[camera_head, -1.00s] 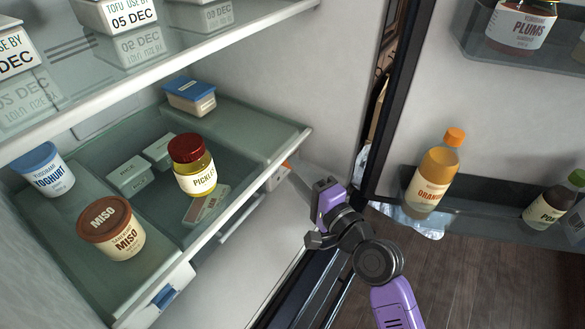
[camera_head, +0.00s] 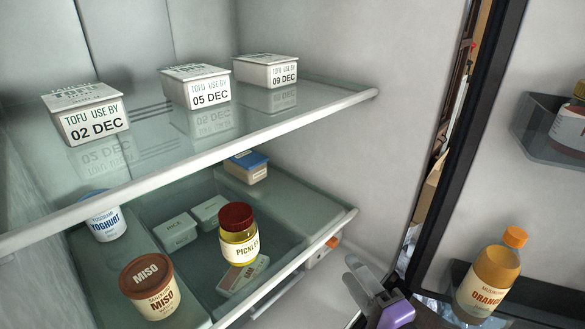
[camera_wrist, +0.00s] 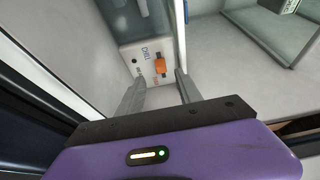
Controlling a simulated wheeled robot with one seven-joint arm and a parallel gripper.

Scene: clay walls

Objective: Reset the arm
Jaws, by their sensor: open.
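My gripper (camera_head: 362,272) is at the lower right of the head view, in front of the open fridge, with only its grey finger part and some purple body showing. In the wrist view its two grey fingers (camera_wrist: 158,80) are apart with nothing between them. Beyond them is a pale panel with an orange knob (camera_wrist: 160,66). Most of my arm is below the head view's edge.
Three tofu tubs stand on the upper glass shelf (camera_head: 300,112). Below are a yoghurt tub (camera_head: 106,224), a miso tub (camera_head: 150,287) and a pickle jar (camera_head: 239,240). An orange bottle (camera_head: 489,280) stands in the open door's rack at right.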

